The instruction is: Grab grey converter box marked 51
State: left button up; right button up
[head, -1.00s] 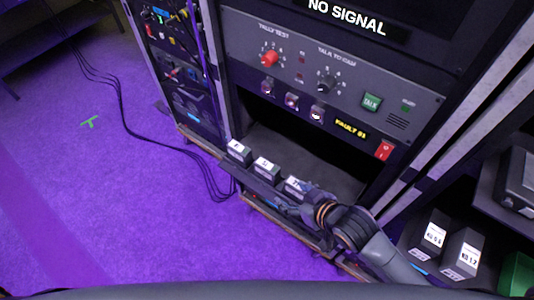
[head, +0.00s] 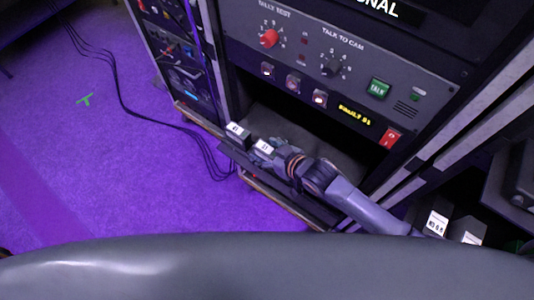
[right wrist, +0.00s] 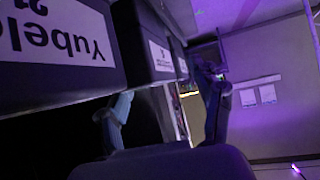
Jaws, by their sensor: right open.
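Grey converter boxes stand in a row on the pull-out shelf (head: 318,142) of the rack. In the head view one box (head: 237,131) is at the left and a second box (head: 264,147) is beside my right gripper (head: 270,151). Their numbers are too small to read there. My right gripper is open, with its fingers among the boxes. In the right wrist view a near box (right wrist: 55,50) has an upside-down label ending in 21. Another box (right wrist: 146,45) sits beyond it, ahead of the open fingers (right wrist: 165,108); its label is unreadable. My left gripper is out of view.
A panel (head: 345,70) with knobs, buttons and a yellow display (head: 355,114), apparently reading a fault 51, stands above the shelf. More labelled boxes (head: 437,222) are at the lower right. Cables (head: 122,108) run over the purple floor, which is otherwise open.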

jog(key=x, duration=0.4)
jog(key=shift+w+f, duration=0.2)
jog(key=shift+w, duration=0.05)
grip_shut()
